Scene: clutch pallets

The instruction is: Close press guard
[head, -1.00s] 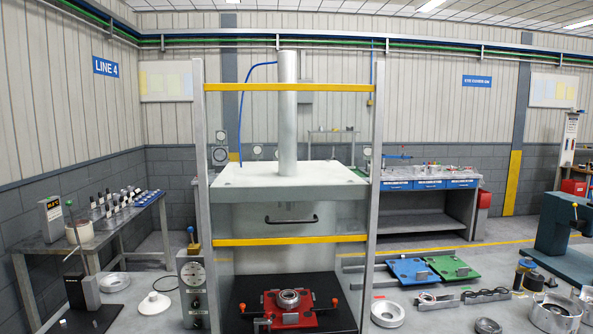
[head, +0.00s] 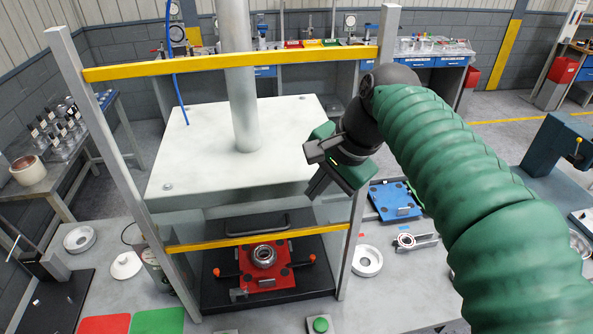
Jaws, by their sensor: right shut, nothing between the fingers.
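The press guard stands at the front of the press, with a dark bar handle (head: 255,222) just above its lower yellow bar (head: 256,239). The clear panel is faint, and I cannot tell where its lower edge is. The handle sits just below the front of the white press head (head: 235,150). My right gripper (head: 316,186) is shut and empty, above and to the right of the handle and apart from it. It overlaps the right edge of the press head in the picture. My left gripper is out of view.
Grey posts (head: 110,165) and an upper yellow bar (head: 230,64) frame the press. A red fixture (head: 245,280) with a metal ring (head: 264,256) sits on the black base. A green button (head: 320,324) is in front. A blue plate (head: 394,201) lies right.

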